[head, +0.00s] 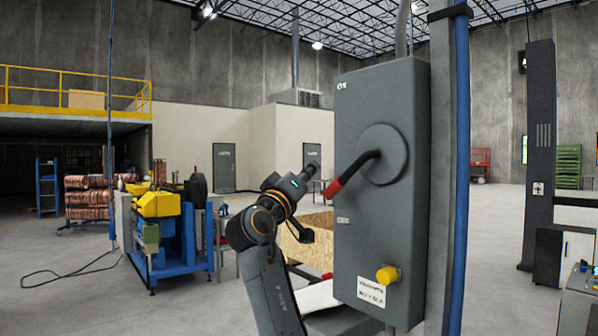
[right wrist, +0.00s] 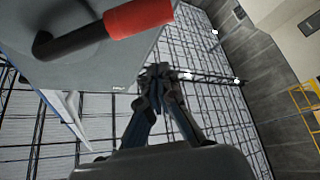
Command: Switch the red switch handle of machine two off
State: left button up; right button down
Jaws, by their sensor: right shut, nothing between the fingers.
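The red switch handle (head: 336,187) is a red grip on a bent black lever, mounted on a round disc on the front of a grey switch box (head: 350,120). In the head view the grip points down and to the left. My right gripper (head: 312,152) is left of the box, a little above and left of the red grip. In the right wrist view its fingers (right wrist: 160,72) are shut and empty, and the red grip (right wrist: 138,18) shows above them, apart from them. My left gripper is not in view.
A yellow knob (head: 388,275) and a white label (head: 371,292) are low on the box. A blue pipe (head: 461,170) runs up beside it. A blue and yellow machine (head: 165,225) stands further left. A wooden crate (head: 308,245) is behind my right arm.

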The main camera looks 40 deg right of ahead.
aim_at(329, 189)
pick_arm(q)
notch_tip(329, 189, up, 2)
jog(key=shift+p, duration=0.55)
pick_arm(e)
jog(key=s+d+f, duration=0.1)
jog(key=s+f, duration=0.1)
jog(key=shift+d+f, duration=0.35)
jog(key=shift+f, duration=0.05)
jog(key=shift+s+f+b, duration=0.35)
jog(key=shift+f+b, duration=0.55)
jog(key=shift+b, duration=0.15)
jog(key=shift+s+f, duration=0.1)
jog(key=shift+s, duration=0.1)
jog(key=shift+a, duration=0.1)
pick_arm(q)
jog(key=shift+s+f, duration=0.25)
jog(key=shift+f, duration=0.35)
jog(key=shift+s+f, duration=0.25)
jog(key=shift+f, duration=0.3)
